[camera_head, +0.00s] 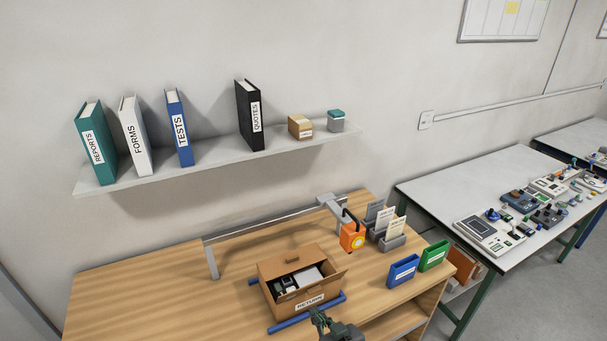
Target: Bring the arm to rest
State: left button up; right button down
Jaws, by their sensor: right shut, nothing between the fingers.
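My right gripper (318,314) shows at the bottom edge, dark and shut, with nothing held between its fingers. It is just in front of the cardboard box labelled RETURN (290,297), close to a blue rail (285,326). From this view I cannot tell whether it touches either of them. The rest of my right arm is mostly cut off by the bottom edge. My left gripper is out of view.
The open box holds dark and white items on the wooden desk (150,290). An orange device (352,237), a card holder (388,240), a blue bin (403,270) and a green bin (434,255) stand right. A shelf (210,162) holds binders. The desk's left is clear.

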jog(key=s+d+f+m+g+h, duration=0.2)
jog(key=s+d+f, duration=0.1)
jog(key=d+f, duration=0.4)
jog(key=s+d+f+m+g+h, duration=0.1)
jog(key=s+d+f+h, duration=0.15)
jog(key=d+f, duration=0.5)
jog(key=s+d+f+m+g+h, duration=0.1)
jog(key=s+d+f+g, duration=0.15)
jog(key=s+d, duration=0.4)
jog(key=s+d+f+g, duration=0.1)
jog(key=s+d+f, duration=0.35)
jog(key=s, duration=0.35)
jog(key=s+d+f+m+g+h, duration=0.1)
jog(key=s+d+f+g, duration=0.15)
jog(key=s+d, duration=0.45)
notch_tip(320, 180, down, 30)
jog(key=a+b, duration=0.2)
pick_arm(q)
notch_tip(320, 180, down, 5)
jog(key=b, duration=0.2)
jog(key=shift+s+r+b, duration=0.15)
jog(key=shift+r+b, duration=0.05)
jog(key=shift+b, duration=0.1)
pick_arm(e)
jog(key=s+f+n+g, duration=0.1)
jog(key=s+f, duration=1.9)
jog(key=f, duration=0.2)
jog(key=shift+s+g+y, duration=0.3)
jog(key=shift+g+y, duration=0.1)
jog(key=shift+y, duration=0.05)
